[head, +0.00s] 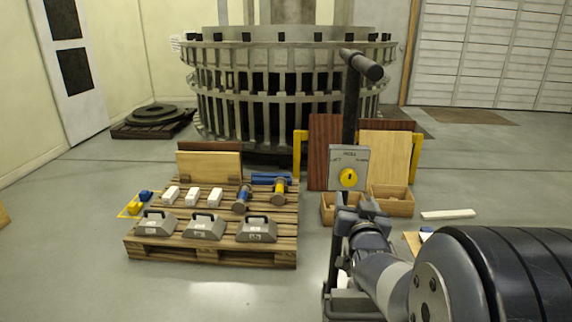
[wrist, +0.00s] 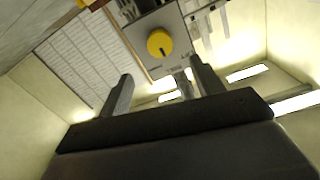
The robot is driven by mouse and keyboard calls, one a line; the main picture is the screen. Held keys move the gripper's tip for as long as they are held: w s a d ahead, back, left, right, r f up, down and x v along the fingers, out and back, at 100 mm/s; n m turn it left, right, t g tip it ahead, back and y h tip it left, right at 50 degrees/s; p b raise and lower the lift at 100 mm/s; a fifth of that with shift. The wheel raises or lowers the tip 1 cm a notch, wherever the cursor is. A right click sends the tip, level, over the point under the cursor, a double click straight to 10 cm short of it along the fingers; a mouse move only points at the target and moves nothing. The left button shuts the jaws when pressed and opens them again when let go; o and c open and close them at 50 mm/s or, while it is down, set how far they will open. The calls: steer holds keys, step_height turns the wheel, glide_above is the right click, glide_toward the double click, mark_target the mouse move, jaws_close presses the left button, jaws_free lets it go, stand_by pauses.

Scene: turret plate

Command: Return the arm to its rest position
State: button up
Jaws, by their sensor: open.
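My arm reaches in from the lower right of the head view. My gripper (wrist: 163,88) shows in the wrist view with its two grey fingers well apart and nothing between them. In the head view the arm's end stands just in front of and below a grey panel (head: 337,158) with a yellow round knob (head: 349,179); the fingers are hard to make out there. The wrist view looks up at the same grey panel (wrist: 190,32) and yellow knob (wrist: 160,43), beyond the fingertips. I see no contact between fingers and knob.
A dark post (head: 351,110) with a crossbar rises behind the panel. Wooden boxes (head: 391,203) stand beside my arm. A pallet (head: 215,256) at left holds grey handled weights (head: 203,228), white blocks and blue and yellow tools. A large slatted ring (head: 290,85) stands behind. Floor at front left is clear.

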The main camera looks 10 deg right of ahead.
mark_target(349, 180)
steer(key=x, duration=1)
steer(key=shift+r+b, duration=0.1)
steer(key=shift+b, duration=0.2)
steer(key=shift+a, duration=0.1)
steer(key=shift+s, duration=0.15)
